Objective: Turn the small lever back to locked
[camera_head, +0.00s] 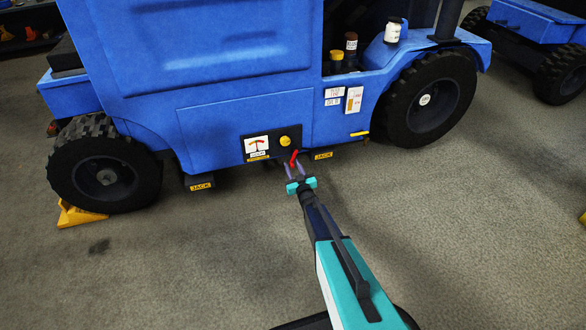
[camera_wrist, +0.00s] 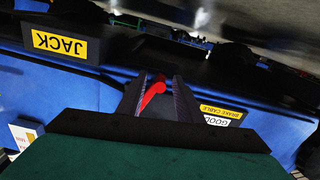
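The small red lever (camera_head: 294,158) sits at the lower right of a dark panel (camera_head: 271,145) on the blue vehicle's side. In the head view it leans, with its upper end to the right. My gripper (camera_head: 293,168) is at the lever, its fingers pointing at the panel. In the wrist view, the red lever (camera_wrist: 152,92) stands between the two spread fingers of my gripper (camera_wrist: 158,84), nearer the left finger. A gap shows on the right side; I cannot tell whether the left finger touches it. The lever's base is partly hidden.
JACK blocks (camera_head: 201,185) jut out low on both sides of the panel. Black wheels (camera_head: 105,165) and a yellow chock (camera_head: 78,215) stand nearby. The floor in front is clear.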

